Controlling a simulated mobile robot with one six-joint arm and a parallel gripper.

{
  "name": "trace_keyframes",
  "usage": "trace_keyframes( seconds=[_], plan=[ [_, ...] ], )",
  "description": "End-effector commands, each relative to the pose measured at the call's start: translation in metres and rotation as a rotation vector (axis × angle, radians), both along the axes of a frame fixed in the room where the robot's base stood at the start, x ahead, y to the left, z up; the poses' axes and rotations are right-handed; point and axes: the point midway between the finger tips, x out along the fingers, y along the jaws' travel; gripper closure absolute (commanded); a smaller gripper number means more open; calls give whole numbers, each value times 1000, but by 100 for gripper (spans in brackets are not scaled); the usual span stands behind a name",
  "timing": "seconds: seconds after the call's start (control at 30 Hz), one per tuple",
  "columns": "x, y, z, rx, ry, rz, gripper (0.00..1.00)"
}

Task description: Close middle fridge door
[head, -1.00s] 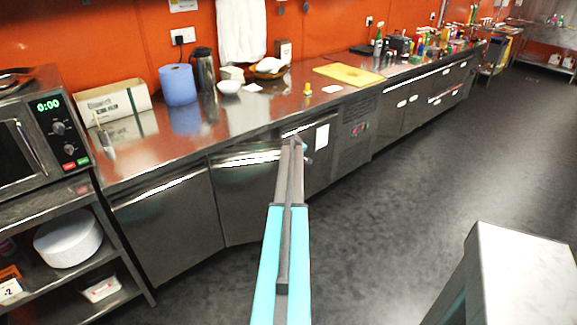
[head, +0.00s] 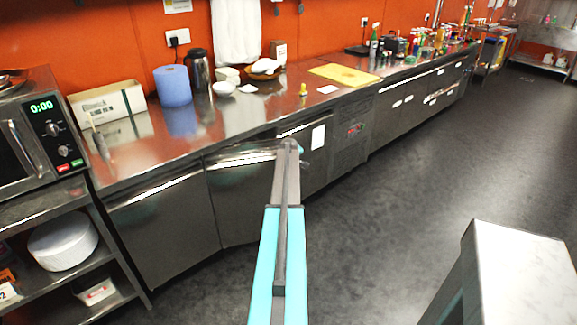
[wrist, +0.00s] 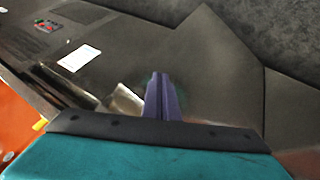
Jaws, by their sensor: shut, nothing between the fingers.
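The middle fridge door (head: 238,200) is a steel panel left of my arm in the head view. It stands ajar, with its upper edge angled out from the counter front. My arm reaches over its right side, hiding part of it. My gripper (head: 297,148) is at the arm's far end, its fingers not clear there. In the wrist view my gripper (wrist: 161,95) shows two purple fingers pressed together with nothing between them. They lie in front of a broad steel panel (wrist: 205,75); I cannot tell whether they touch it.
The left door (head: 165,235) and the right door with a white paper (head: 318,137) flank it. The steel counter (head: 225,120) runs above. A microwave (head: 35,130) on a shelf stands at left. A pale-topped table (head: 525,265) stands front right. The dark floor between is clear.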

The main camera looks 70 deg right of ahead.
Motion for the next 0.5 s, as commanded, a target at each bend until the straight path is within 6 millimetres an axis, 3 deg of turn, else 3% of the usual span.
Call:
trace_keyframes(
  seconds=[0.13, 0.5],
  plan=[
    [-6, 14, -1, 0, 0, 2, 100],
    [-42, 20, 50, -1, 0, 2, 100]
  ],
)
